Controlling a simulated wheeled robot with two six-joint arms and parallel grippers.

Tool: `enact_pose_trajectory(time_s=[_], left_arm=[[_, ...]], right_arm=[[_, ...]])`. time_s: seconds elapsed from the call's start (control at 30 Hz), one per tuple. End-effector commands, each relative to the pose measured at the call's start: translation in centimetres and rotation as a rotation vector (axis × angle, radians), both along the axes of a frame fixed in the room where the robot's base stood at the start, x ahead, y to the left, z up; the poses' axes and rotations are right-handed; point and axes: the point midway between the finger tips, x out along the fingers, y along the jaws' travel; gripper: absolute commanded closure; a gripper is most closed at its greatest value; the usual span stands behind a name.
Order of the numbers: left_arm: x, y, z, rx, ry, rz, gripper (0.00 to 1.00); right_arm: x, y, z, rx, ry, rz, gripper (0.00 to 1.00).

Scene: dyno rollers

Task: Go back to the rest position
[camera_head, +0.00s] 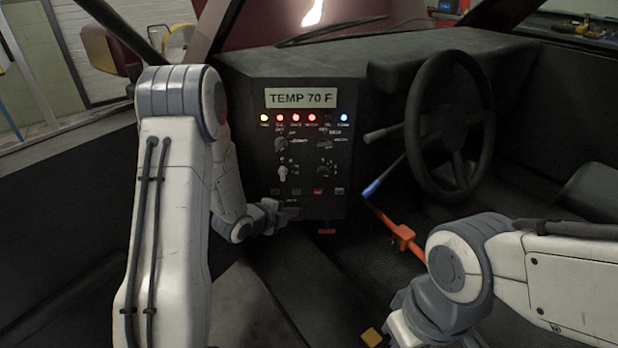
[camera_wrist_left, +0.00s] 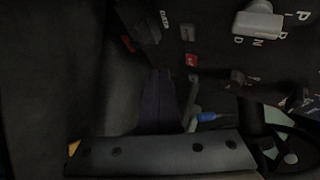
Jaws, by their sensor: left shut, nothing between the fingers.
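My left arm comes in from the left, in front of the control panel (camera_head: 260,150). My left gripper (camera_head: 277,212) is at the panel's lower left edge, below the knobs. It is shut with nothing between its fingers. I cannot tell whether it touches the panel. In the left wrist view the closed fingers (camera_wrist_left: 176,85) are dark, close below the panel face, which shows a P R N D selector knob (camera_wrist_left: 258,20).
A steering wheel (camera_head: 450,125) stands right of the panel. The display (camera_head: 300,98) reads TEMP 70 F above a row of lit lamps. The dashboard (camera_head: 330,57) spans behind. A red button (camera_head: 318,191) is low on the panel.

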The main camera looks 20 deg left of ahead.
Motion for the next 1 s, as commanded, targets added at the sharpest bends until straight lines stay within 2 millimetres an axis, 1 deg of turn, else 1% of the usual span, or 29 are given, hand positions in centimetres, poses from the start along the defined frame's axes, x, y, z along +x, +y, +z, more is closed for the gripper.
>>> enact_pose_trajectory(time_s=[0.1,0.17,0.27,0.37,0.4,0.47,0.5,0.57,0.6,0.67,0.7,0.77,0.8,0.83,0.9,0.97,1.0], left_arm=[[0.0,-0.2,0.1,-0.001,0.005,0.002,1.00],[0.0,-0.7,0.4,-0.006,0.022,0.009,1.00],[-0.4,-2.7,1.5,-0.029,0.095,0.054,1.00],[-2.0,-5.9,3.2,-0.080,0.221,0.151,1.00],[-3.1,-7.4,4.1,-0.107,0.279,0.203,1.00],[-5.4,-9.5,5.2,-0.152,0.368,0.289,1.00],[-7.1,-10.8,5.9,-0.185,0.427,0.349,1.00],[-10.2,-12.8,7.0,-0.230,0.516,0.438,1.00],[-12.4,-13.9,7.6,-0.259,0.575,0.498,1.00],[-15.8,-15.3,8.4,-0.295,0.659,0.582,1.00],[-18.1,-16.1,8.9,-0.315,0.712,0.634,1.00],[-21.3,-17.0,9.5,-0.338,0.785,0.704,1.00],[-23.3,-17.4,9.9,-0.347,0.832,0.747,1.00],[-24.8,-17.7,10.1,-0.352,0.863,0.775,1.00],[-28.0,-18.2,10.8,-0.358,0.934,0.841,1.00],[-30.7,-18.4,11.2,-0.357,0.989,0.889,1.00],[-32.5,-18.4,11.6,-0.352,1.025,0.920,1.00]], right_arm=[[0.0,0.0,0.0,0.000,0.000,0.000,1.00],[0.0,0.0,0.0,0.000,0.000,0.000,1.00],[0.0,0.0,0.0,0.000,0.000,0.000,1.00],[0.0,0.0,0.0,0.000,0.000,0.000,1.00],[0.0,0.0,0.0,0.000,0.000,0.000,1.00],[0.0,0.0,0.0,0.000,0.000,0.000,1.00],[0.0,0.0,0.0,0.000,0.000,0.000,1.00],[0.0,0.0,0.0,0.000,0.000,0.000,1.00],[0.0,0.0,0.0,0.000,0.000,0.000,1.00],[0.0,0.0,0.0,0.000,0.000,0.000,1.00],[0.0,0.0,0.0,0.000,0.000,0.000,1.00],[0.0,0.0,0.0,0.000,0.000,0.000,1.00],[0.0,0.0,0.0,0.000,0.000,0.000,1.00],[0.0,0.0,0.0,0.000,0.000,0.000,1.00],[0.0,0.0,0.0,0.000,0.000,0.000,1.00],[0.0,0.0,0.0,0.000,0.000,0.000,1.00],[0.0,0.0,0.0,0.000,0.000,0.000,1.00]])
